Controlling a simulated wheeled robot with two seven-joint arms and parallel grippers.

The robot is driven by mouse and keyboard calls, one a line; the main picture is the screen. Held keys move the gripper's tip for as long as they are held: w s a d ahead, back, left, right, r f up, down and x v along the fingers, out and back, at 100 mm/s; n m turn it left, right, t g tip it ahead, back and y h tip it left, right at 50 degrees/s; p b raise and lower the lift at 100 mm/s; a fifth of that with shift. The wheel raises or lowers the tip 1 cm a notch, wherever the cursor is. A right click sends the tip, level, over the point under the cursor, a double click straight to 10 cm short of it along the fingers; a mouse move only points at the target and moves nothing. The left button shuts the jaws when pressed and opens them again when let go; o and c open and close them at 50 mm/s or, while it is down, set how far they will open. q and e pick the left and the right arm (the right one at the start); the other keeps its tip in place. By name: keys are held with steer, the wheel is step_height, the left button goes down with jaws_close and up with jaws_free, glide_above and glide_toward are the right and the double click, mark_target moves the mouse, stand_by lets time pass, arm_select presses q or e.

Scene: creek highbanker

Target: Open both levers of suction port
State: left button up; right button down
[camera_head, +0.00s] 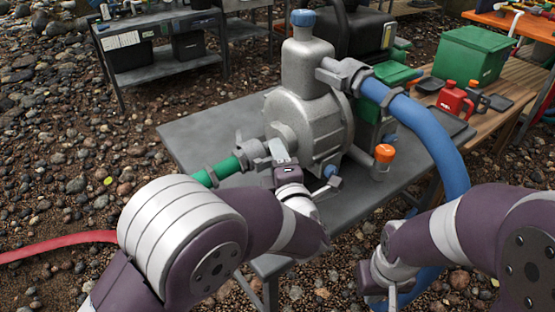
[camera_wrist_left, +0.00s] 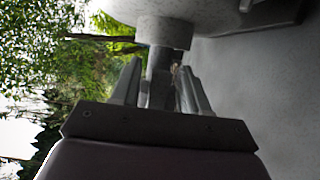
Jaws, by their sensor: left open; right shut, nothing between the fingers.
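The grey metal pump (camera_head: 305,120) stands on a grey table. Its suction port coupling (camera_head: 250,153) is on the left side, joined to a green hose (camera_head: 215,172). My left gripper (camera_head: 279,152) is right beside this coupling and hides part of it, so I cannot make out the levers clearly. In the left wrist view the left gripper (camera_wrist_left: 160,75) is open, with a narrow grey part (camera_wrist_left: 158,62) of the port between or just beyond its fingers; contact cannot be told. My right gripper (camera_head: 390,290) is shut and empty, low in front of the table.
A thick blue hose (camera_head: 435,135) arcs from the pump's top outlet down past the table's right side. An orange-capped fitting (camera_head: 384,155) sticks out at the pump's front right. A wooden table (camera_head: 505,85) with a green box (camera_head: 482,53) and red can (camera_head: 455,103) stands behind right.

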arm_select(q)
jaws_close()
steer(key=shift+s+f+m+h+b, duration=0.15)
steer(key=shift+m+h+b, duration=0.2)
steer(key=shift+b, duration=0.25)
steer(key=shift+s+m+g+h+b, duration=0.7)
steer(key=shift+m+h, duration=1.05)
steer(key=shift+h, duration=0.85)
steer(key=shift+s+m+g+h+b, duration=0.6)
steer(key=shift+m+h, duration=1.15)
steer(key=shift+h, duration=0.8)
steer(key=shift+s+m+g+h+b, duration=0.5)
steer(key=shift+s+m+g+h, duration=0.3)
steer(key=shift+m+h, duration=1.4)
steer(key=shift+w+n+h, duration=0.1)
steer(key=shift+n+h, duration=0.3)
steer(key=shift+n, duration=0.05)
